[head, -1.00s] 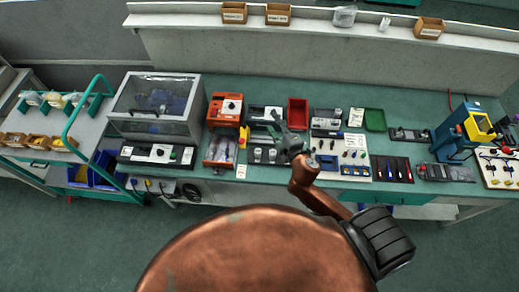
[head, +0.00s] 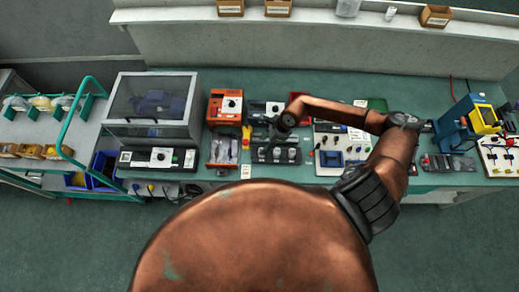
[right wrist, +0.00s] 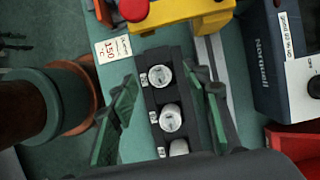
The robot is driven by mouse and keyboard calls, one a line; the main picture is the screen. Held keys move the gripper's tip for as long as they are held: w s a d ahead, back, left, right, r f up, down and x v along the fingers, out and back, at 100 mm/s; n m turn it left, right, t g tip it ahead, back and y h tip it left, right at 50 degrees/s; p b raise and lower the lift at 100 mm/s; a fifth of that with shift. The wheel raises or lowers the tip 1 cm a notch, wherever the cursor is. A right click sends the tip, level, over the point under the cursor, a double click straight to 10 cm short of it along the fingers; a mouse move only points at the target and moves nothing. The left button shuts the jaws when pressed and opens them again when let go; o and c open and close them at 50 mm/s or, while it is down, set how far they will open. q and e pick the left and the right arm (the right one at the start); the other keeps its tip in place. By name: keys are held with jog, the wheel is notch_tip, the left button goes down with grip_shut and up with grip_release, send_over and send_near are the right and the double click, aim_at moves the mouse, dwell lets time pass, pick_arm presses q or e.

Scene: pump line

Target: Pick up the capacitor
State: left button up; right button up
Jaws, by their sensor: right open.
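Three silver capacitors stand upright in a black holder (right wrist: 152,100), with the top one (right wrist: 160,76), the middle one (right wrist: 171,117) and the lowest one (right wrist: 179,148) in a row in the right wrist view. The lowest is partly cut off by my gripper body. In the head view the capacitors (head: 277,154) show as pale tops at the bench's front. My right gripper (right wrist: 160,92) is open and empty, its green fingers on either side of the holder as seen from above. In the head view the right gripper (head: 283,128) hangs just behind the capacitors. My left gripper is out of view.
A white card (right wrist: 113,48) marked 150 lies beside the holder. A yellow and red device (right wrist: 180,12) and a dark instrument (right wrist: 285,60) stand close by. An orange device (head: 226,105) and a clear-lidded cabinet (head: 152,105) stand to the left on the bench.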

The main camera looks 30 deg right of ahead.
jog(key=shift+s+f, duration=0.35)
jog(key=shift+s, duration=0.05)
jog(key=x, duration=0.1)
jog(key=p+x, duration=0.1)
jog(key=x, duration=0.2)
jog(key=shift+w+d+f+p, duration=0.15)
jog(key=shift+d+f+p, duration=0.05)
jog(key=shift+f+p, duration=0.1)
jog(key=shift+f, duration=0.1)
jog(key=c, duration=0.4)
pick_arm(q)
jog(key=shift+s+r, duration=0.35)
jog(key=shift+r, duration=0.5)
pick_arm(e)
grip_shut()
